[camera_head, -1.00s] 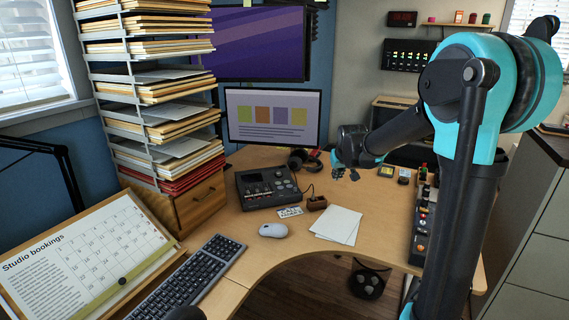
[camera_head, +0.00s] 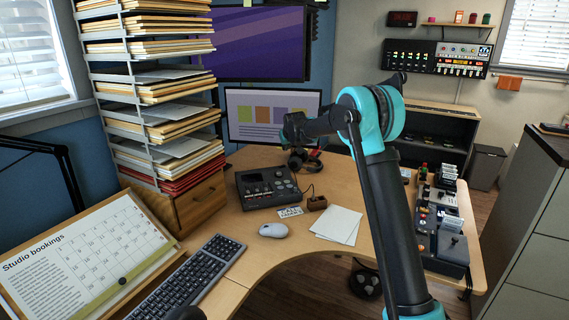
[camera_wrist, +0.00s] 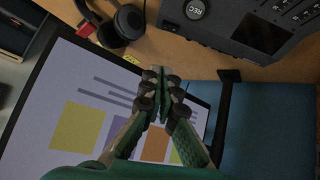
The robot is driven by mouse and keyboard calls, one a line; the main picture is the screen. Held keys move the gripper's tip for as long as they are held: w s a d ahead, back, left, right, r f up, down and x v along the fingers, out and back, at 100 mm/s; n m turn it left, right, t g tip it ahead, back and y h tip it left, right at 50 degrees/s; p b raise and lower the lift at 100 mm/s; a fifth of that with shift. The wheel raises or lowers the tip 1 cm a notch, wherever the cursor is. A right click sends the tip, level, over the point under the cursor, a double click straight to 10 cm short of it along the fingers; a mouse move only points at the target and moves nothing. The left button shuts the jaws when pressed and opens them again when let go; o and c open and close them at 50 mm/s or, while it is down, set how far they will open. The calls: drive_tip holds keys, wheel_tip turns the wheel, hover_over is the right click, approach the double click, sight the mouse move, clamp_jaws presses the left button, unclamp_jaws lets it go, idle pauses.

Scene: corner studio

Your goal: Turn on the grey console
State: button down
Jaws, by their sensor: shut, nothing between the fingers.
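A dark grey console (camera_head: 268,188) with a small screen, knobs and buttons sits on the wooden desk left of centre. In the wrist view the console (camera_wrist: 250,28) is at the top right, partly cut off, with a round REC button (camera_wrist: 195,9). My gripper (camera_wrist: 161,88) is shut and empty, its fingertips together. In the head view my gripper (camera_head: 295,133) hangs in front of the monitor's right part, above and behind the console, apart from it.
Headphones (camera_head: 303,160) lie behind the console. A monitor (camera_head: 272,116) stands at the back. A mouse (camera_head: 272,230), keyboard (camera_head: 190,278), card (camera_head: 290,212) and paper (camera_head: 338,224) lie in front. Several more devices (camera_head: 440,235) line the desk's right end.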

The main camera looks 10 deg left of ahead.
hover_over(285, 168)
drive_tip(key=f, duration=0.7)
drive_tip(key=shift+s+a+f, duration=0.15)
drive_tip(key=shift+a, duration=0.2)
drive_tip(key=shift+d+f, duration=0.2)
drive_tip(key=shift+f, duration=1.65)
drive_tip(key=shift+d, duration=0.1)
drive_tip(key=shift+f, duration=0.25)
